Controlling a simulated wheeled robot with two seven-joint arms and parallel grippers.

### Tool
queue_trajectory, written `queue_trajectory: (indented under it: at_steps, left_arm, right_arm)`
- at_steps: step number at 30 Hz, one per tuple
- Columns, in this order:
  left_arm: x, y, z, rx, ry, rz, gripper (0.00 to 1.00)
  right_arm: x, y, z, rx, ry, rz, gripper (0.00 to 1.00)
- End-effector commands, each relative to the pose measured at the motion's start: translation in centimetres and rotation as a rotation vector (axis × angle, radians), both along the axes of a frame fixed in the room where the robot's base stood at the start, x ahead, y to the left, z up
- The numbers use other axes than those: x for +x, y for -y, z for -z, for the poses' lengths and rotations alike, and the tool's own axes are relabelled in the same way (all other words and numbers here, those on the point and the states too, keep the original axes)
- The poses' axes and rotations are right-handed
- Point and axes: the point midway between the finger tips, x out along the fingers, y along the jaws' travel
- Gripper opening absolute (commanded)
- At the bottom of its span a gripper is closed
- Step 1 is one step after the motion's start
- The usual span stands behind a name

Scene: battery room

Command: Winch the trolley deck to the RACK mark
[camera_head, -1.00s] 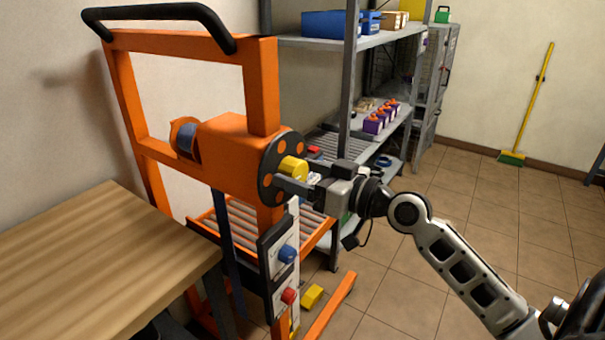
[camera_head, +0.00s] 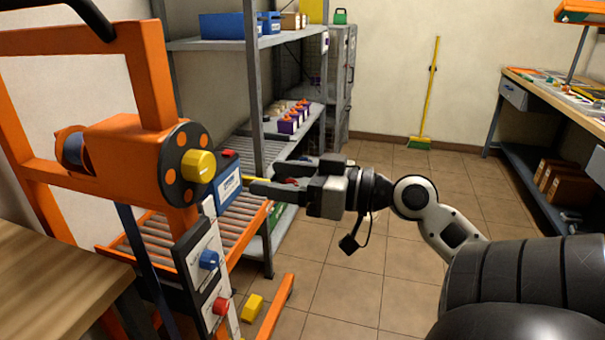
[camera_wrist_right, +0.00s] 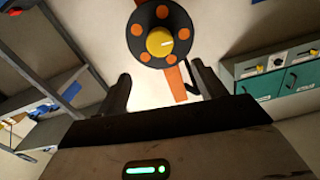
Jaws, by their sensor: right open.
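The orange trolley (camera_head: 148,80) stands at the left. Its winch has a black disc (camera_head: 172,172) with orange dots and a yellow knob (camera_head: 199,165) at the centre; both also show in the right wrist view, the disc (camera_wrist_right: 144,22) and the knob (camera_wrist_right: 159,42). The roller deck (camera_head: 130,247) sits low behind the mast, with a blue battery with a red terminal (camera_head: 229,180) at its far side. My right gripper (camera_head: 262,178) is open and empty, to the right of the knob and apart from it. I cannot make out a RACK mark. My left gripper is out of view.
A grey shelf rack (camera_head: 253,100) stands behind the trolley. A wooden table (camera_head: 50,275) fills the lower left. The mast panel carries a blue knob (camera_head: 209,259) and a red knob (camera_head: 221,306).

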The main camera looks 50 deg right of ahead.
Motion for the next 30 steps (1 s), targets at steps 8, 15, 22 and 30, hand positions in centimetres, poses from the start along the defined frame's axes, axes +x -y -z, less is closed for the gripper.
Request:
queue_trajectory:
  at_steps: [8,15,22,30]
  left_arm:
    - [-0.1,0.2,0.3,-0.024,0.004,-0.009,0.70]
    - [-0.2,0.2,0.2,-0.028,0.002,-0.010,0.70]
    - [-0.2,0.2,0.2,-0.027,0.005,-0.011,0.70]
    - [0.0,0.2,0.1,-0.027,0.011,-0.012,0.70]
  right_arm:
    - [-3.0,1.2,0.1,0.000,0.000,0.000,0.70]
    - [-3.4,1.3,-0.1,-0.001,0.000,-0.001,0.70]
    - [-3.3,1.3,-0.1,-0.001,0.000,-0.001,0.70]
    - [-3.3,1.3,-0.1,-0.001,0.000,0.000,0.70]
